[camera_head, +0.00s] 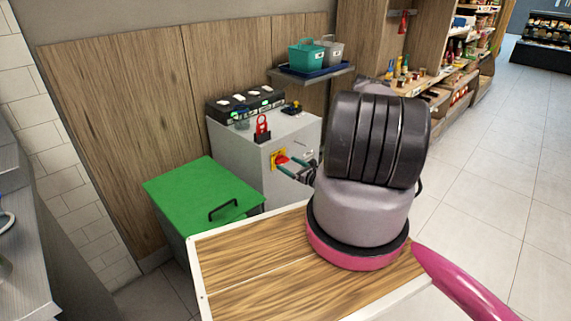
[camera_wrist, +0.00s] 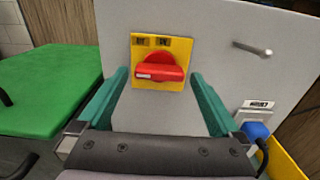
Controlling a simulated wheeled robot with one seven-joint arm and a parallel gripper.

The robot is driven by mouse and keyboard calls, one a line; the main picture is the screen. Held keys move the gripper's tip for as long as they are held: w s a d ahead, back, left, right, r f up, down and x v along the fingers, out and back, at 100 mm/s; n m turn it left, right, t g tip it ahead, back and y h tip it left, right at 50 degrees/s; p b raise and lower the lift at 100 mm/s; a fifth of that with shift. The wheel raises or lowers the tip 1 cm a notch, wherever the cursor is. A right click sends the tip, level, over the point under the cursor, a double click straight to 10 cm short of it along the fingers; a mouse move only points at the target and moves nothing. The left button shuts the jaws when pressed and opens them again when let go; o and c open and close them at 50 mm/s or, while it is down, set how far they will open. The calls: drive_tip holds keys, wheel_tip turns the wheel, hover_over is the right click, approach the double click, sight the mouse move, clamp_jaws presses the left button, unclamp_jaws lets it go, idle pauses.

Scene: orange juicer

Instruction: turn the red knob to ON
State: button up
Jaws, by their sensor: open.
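The red knob (camera_wrist: 158,68) sits on a yellow plate (camera_wrist: 178,45) on the front of a grey cabinet. Its bar lies nearly level, with a white mark at the left end. Two small dark labels on the plate's upper edge are too blurred to read. My gripper (camera_wrist: 160,77) is open, with one teal finger to each side of the knob and plate. Gaps show between the fingers and the knob, and nothing is held.
The grey cabinet (camera_head: 236,148) carries a dark panel with green lights (camera_head: 243,105) and a red padlock-shaped item (camera_head: 262,130). A green-lidded bin (camera_head: 195,190) stands at left. In the wrist view, a metal peg (camera_wrist: 252,49) and a blue button (camera_wrist: 257,130) are at right.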

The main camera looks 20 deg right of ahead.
sight(282, 161)
drive_tip(key=shift+x, duration=1.1)
drive_tip(key=c, duration=1.1)
drive_tip(key=shift+c, duration=0.2)
